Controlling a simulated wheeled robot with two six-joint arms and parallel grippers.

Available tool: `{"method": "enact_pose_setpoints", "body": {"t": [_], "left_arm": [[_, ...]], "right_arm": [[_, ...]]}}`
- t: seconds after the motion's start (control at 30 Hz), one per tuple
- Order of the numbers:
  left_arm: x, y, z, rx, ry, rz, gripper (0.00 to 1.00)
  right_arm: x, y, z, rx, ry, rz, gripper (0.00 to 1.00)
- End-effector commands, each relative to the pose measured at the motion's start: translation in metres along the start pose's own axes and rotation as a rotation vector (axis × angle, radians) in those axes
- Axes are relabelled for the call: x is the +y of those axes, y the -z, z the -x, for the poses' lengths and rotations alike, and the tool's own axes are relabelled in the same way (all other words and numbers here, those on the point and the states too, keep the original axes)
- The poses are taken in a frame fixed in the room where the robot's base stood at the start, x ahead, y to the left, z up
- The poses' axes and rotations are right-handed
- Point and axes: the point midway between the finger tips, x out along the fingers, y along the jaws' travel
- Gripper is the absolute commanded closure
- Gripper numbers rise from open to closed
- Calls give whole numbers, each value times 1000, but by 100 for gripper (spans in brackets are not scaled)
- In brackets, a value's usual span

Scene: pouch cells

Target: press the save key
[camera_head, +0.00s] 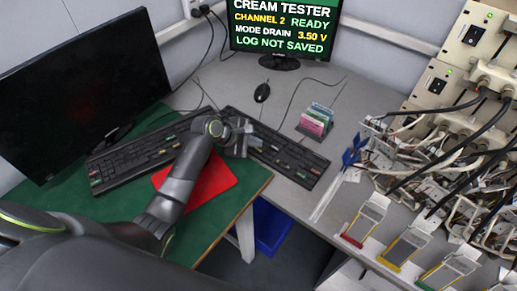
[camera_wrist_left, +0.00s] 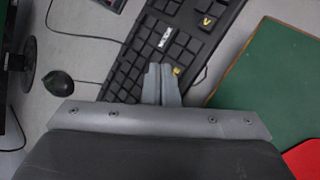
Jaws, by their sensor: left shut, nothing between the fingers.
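My left gripper (camera_head: 241,138) is shut and empty, over the left end of the right-hand black keyboard (camera_head: 290,154). A key with white lettering (camera_wrist_left: 165,38) lies beyond the tips. I cannot read which key is save, or tell whether the fingers touch a key. The monitor (camera_head: 283,28) reads "CHANNEL 2 READY", "MODE DRAIN 3.50 V", "LOG NOT SAVED". My right gripper is not in view.
A second keyboard (camera_head: 145,152) lies left on the green mat (camera_head: 225,215), near a red pad (camera_head: 213,183) and a dark monitor (camera_head: 75,95). A mouse (camera_head: 262,92) and a card rack (camera_head: 316,121) stand behind. Cabled testers and pouch-cell holders (camera_head: 408,243) fill the right.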

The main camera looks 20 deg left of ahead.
Motion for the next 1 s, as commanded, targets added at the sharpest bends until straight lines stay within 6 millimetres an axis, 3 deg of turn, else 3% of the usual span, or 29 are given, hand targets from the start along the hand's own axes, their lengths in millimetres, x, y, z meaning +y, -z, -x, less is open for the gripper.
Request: {"method": "enact_pose_setpoints", "body": {"t": [1.0], "left_arm": [[-4, 4, -6, 0, 0, 0, 100]], "right_arm": [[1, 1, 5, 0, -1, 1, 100]]}}
